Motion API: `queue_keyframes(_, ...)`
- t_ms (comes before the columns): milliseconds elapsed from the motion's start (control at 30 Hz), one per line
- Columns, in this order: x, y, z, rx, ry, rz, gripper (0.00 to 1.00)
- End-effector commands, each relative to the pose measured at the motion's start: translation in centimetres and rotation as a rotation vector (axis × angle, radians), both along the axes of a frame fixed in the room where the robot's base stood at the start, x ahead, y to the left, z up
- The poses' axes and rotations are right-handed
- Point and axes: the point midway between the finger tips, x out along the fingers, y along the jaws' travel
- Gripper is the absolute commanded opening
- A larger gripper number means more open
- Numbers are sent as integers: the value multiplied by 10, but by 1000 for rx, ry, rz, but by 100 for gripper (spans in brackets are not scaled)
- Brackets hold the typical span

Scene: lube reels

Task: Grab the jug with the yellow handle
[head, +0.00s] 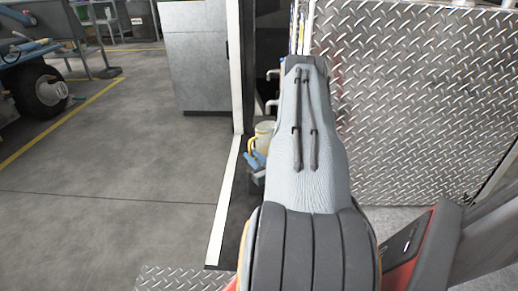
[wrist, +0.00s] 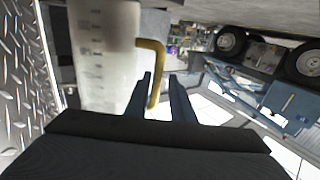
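The jug (wrist: 100,50) is whitish and translucent with dark graduation marks, and fills the upper left of the wrist view. Its yellow handle (wrist: 160,62) curves out to the right and down. My gripper (wrist: 160,76) is open, with one blue finger on each side of the handle in this view. Gaps show beside the handle, and I cannot tell how deep it sits between the fingers. In the head view the jug (head: 266,130) shows small, left of my arm. My gripper (head: 255,160) is just below it there, and my arm hides part of the area.
A diamond-plate metal panel (head: 420,90) stands to the right of my arm. A white-edged post (head: 238,70) and a grey cabinet (head: 198,60) stand to the left. The concrete floor (head: 110,180) at left is clear. A wheeled vehicle (head: 42,88) is farther off.

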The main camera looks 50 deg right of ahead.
Motion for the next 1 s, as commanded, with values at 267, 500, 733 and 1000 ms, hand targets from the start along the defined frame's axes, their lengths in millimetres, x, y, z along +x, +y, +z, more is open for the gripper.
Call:
queue_keyframes(267, 18, -14, -2, 0, 0, -13, 22)
queue_keyframes(500, 40, -17, -5, -2, 0, -11, 22)
queue_keyframes(733, 66, -23, -5, -2, 1, -9, 22)
queue_keyframes(1000, 67, -23, -3, 0, 0, -9, 17)
